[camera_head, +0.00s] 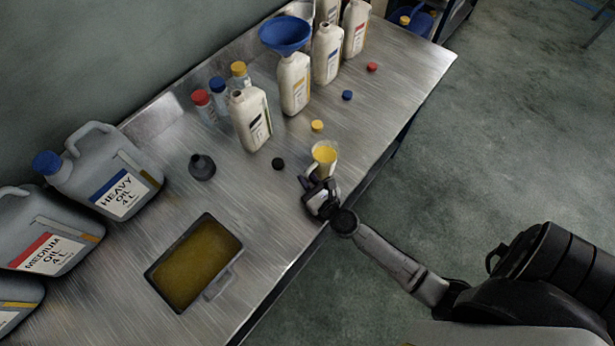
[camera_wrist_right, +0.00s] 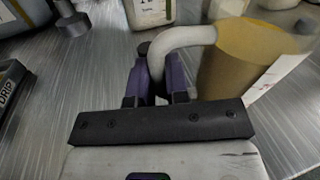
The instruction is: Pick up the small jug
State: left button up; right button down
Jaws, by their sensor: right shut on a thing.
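The small jug (camera_head: 324,158) stands near the front edge of the metal table in the head view, with yellow oil showing in its open top. In the right wrist view the jug (camera_wrist_right: 245,65) is at the upper right, with its pale curved handle reaching left. My right gripper (camera_head: 318,188) is shut on the jug's handle; its purple fingers (camera_wrist_right: 162,80) sit on either side of the handle in the wrist view. Whether the jug's base touches the table is hard to tell. My left gripper is not in view.
A drip tray (camera_head: 222,283) with brown oil lies left of the gripper. White bottles (camera_head: 251,120) stand behind, one with a blue funnel (camera_head: 285,34). Large grey oil jugs (camera_head: 104,176) stand at left.

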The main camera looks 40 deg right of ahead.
jog(key=shift+r+p, duration=2.2)
jog(key=shift+r, duration=0.7)
jog(key=shift+r+p, duration=0.85)
jog(key=shift+r, duration=0.05)
jog(key=shift+a+r, duration=0.1)
jog(key=shift+r, duration=0.2)
jog(key=a+r+n+y+p, duration=0.1)
jog(key=a+r+n+y, duration=0.25)
jog(key=a+y, duration=0.3)
notch_tip(320, 180, up, 20)
jog(key=f+n+g+y, duration=0.1)
jog(key=n+g+y, duration=0.7)
jog(key=n+y, duration=0.15)
send_over(307, 172)
jog(key=w+a, duration=0.1)
jog(key=a, duration=0.6)
jog(key=shift+w+a+r+m+y, duration=0.2)
jog(key=shift+r+m+y, duration=0.1)
jog(key=shift+m, duration=0.1)
